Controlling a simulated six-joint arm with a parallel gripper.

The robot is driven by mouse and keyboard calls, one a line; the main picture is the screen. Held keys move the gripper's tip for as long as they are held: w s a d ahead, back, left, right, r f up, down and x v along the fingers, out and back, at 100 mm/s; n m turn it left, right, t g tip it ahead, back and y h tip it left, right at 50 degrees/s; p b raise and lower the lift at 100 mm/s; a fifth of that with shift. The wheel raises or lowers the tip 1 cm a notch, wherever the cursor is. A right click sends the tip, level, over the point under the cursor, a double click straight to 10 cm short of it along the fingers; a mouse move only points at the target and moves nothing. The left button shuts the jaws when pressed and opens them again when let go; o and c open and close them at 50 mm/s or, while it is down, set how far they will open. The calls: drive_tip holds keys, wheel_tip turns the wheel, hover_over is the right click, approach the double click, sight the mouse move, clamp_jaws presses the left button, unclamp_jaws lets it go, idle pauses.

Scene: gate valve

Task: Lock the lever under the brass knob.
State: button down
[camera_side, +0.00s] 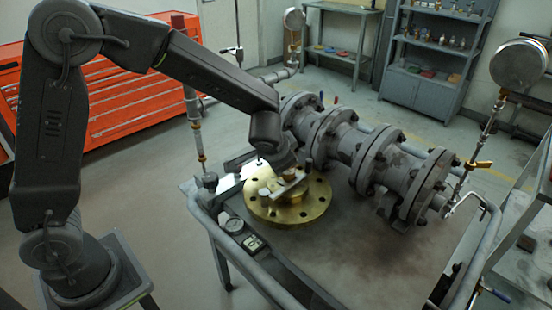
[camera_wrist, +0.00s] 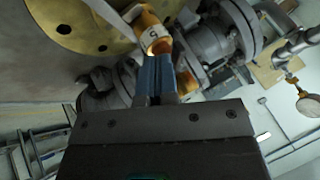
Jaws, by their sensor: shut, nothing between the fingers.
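The brass flange (camera_side: 262,210) lies flat on the cart, with bolt holes around its rim. A flat grey lever (camera_side: 291,188) lies across its centre. In the wrist view the flange (camera_wrist: 62,12) is at the top left, and the pale lever (camera_wrist: 108,14) runs beside the brass knob (camera_wrist: 153,34). The knob carries a letter-like mark. My gripper (camera_wrist: 157,62) is shut and empty, its blue fingertips at the knob's lower edge; I cannot tell whether they touch. In the side view my gripper covers much of the knob, and the lever's exact seating under it is unclear.
A grey flanged pipe valve (camera_side: 358,150) lies close behind and right of the flange. A gauge pipe (camera_side: 197,140) rises at the cart's left. The cart top (camera_side: 350,260) is clear at front right.

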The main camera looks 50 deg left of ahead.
drive_tip(key=shift+w+d, duration=0.15)
drive_tip(key=shift+w, duration=0.05)
drive_tip(key=s+d+r, duration=0.6)
drive_tip(key=d+r, duration=0.1)
drive_tip(key=r, duration=0.1)
drive_tip(key=shift+s, duration=0.3)
idle(0.4)
